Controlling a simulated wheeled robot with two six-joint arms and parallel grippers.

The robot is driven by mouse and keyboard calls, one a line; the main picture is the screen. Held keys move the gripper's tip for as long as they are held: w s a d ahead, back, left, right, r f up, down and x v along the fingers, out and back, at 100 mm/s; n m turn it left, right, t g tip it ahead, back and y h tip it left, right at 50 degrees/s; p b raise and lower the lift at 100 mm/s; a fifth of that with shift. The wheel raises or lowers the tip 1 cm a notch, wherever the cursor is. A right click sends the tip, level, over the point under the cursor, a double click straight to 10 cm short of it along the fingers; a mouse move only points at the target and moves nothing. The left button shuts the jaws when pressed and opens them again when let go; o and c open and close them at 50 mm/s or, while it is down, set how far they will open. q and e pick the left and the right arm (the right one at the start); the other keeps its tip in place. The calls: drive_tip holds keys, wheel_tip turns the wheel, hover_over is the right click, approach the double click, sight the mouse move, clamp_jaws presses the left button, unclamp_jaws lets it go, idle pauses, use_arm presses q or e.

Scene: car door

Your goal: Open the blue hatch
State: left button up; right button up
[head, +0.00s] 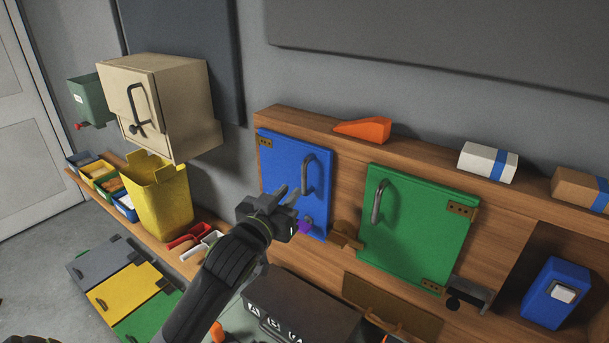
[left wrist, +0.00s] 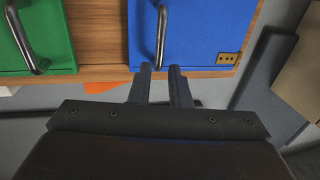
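The blue hatch (head: 282,170) is shut flat in the wooden cabinet. It has a dark curved handle (head: 309,174) on its right side and hinges on its left. My left gripper (head: 289,196) is in front of the hatch, just left of and below the handle in the head view. In the left wrist view its two fingers (left wrist: 160,72) are apart with nothing held. There the handle (left wrist: 162,35) runs up the blue hatch (left wrist: 200,35), its near end close to the gap between the fingertips. I cannot tell if they touch. My right gripper is not in view.
A green hatch (head: 420,225) with its own handle is to the right, a brown latch (head: 346,236) between the two. An orange wedge (head: 362,129) lies on the cabinet top. A yellow bin (head: 158,195) and a beige box (head: 155,100) are to the left.

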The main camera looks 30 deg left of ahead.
sight(303, 176)
use_arm(q)
drive_tip(key=w, duration=0.9)
drive_tip(key=shift+a, duration=0.2)
clamp_jaws()
